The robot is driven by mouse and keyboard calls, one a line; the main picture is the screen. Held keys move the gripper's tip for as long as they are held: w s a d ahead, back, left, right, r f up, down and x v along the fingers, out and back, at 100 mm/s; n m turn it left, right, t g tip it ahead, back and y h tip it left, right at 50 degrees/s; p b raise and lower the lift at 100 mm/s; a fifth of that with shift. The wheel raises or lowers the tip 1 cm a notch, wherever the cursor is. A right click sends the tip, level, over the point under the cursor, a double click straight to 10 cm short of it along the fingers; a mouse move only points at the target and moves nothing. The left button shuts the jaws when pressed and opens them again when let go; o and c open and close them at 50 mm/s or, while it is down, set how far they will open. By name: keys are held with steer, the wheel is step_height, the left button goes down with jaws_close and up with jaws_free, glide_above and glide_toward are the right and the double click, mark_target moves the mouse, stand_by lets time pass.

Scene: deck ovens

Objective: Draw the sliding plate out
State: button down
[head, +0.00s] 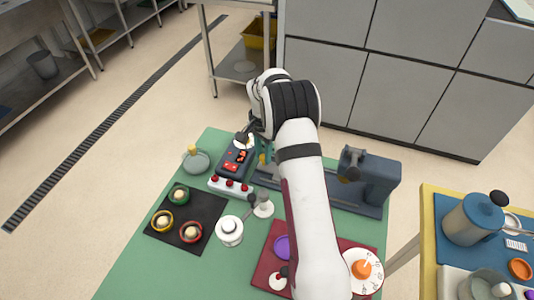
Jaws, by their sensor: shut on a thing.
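My gripper (262,148) comes down behind the control panel, left of the dark blue-grey machine. Its teal fingers are shut on a small yellow piece (263,159), mostly hidden by the fingers and arm. The machine (377,180) stands on the green table, with a long flat base (345,205) running left behind my arm towards the gripper. I cannot clearly make out the sliding plate; the yellow piece may be its grip. My forearm hides the middle of the base.
Left of the gripper are a dark control panel (235,162), a white strip with red knobs (230,187) and a grey-green lidded pot (196,161). A black mat (172,243) holds several ringed pieces. A white dial (375,270) lies at the front right. The table's left front is clear.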

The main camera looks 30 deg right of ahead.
steer(key=c, duration=0.6)
jaws_free()
steer(key=shift+w+a, duration=0.15)
step_height(320, 180, up, 16)
steer(key=shift+f, duration=0.1)
steer(key=s+a+r+n, duration=0.3)
steer(key=s+a+r, duration=0.3)
steer(key=s+a, duration=0.3)
steer(key=s+a+f+n, duration=0.1)
steer(key=s+a, duration=0.1)
steer(key=s, duration=0.6)
steer(key=s+a+f+n+y, duration=0.1)
steer(key=s+a+f+n, duration=0.1)
steer(key=s, duration=0.7)
steer(key=s+a+f+n, duration=0.1)
steer(key=s+a, duration=0.3)
steer(key=s, duration=0.5)
steer(key=shift+s+f+n+y, duration=0.15)
steer(key=shift+f+n+y, duration=0.15)
steer(key=shift+n+y, duration=0.15)
